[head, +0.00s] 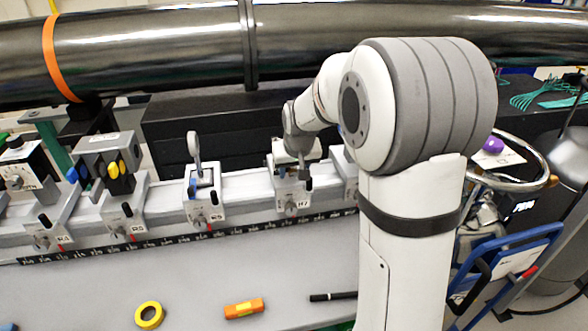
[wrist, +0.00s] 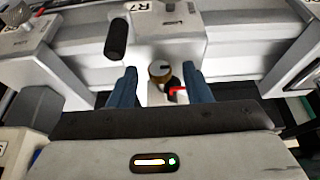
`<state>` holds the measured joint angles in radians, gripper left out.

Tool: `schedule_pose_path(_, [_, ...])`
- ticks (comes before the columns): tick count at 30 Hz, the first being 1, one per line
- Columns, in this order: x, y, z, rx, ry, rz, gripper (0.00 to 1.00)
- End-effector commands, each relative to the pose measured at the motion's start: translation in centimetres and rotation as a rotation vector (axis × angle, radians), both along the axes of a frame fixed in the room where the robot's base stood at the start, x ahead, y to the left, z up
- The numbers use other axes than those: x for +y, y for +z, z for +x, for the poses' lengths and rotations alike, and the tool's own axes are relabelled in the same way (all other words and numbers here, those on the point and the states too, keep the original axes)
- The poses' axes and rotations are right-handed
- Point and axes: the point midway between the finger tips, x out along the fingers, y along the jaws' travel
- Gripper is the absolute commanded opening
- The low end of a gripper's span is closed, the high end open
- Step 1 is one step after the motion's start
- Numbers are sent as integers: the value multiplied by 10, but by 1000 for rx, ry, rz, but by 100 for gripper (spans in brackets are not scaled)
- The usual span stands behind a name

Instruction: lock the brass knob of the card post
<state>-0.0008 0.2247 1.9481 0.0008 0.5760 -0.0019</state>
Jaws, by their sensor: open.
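The brass knob (wrist: 160,72) shows in the wrist view on the front of the carrier marked R7 (wrist: 160,30). It has a dark mark on its face, and a red pointer sits beside it. My gripper (wrist: 159,87) is open, with one blue finger on each side of the knob in the picture. I cannot tell whether the fingers touch it. In the head view my gripper (head: 305,180) is at the R7 carrier (head: 275,190), whose knob (head: 290,208) shows low on its front. My wrist hides part of the carrier's top, so the post is not clear.
Other carriers, including R5 (head: 128,212), stand along the rail (head: 240,190) to the left. A black handle (wrist: 117,38) sticks out near the knob. Yellow tape (head: 149,315), an orange tool (head: 244,307) and a black pen (head: 333,296) lie on the bench. A large pipe (head: 170,50) runs behind.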

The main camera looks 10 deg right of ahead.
Motion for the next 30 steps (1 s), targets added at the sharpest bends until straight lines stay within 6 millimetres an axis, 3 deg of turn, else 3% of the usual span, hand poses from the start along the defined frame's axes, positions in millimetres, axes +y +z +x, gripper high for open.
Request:
schedule_pose_path(17, [-1,0,0,0,-1,0,1])
schedule_pose_path(30, [-6,-4,-1,5,-9,141,0])
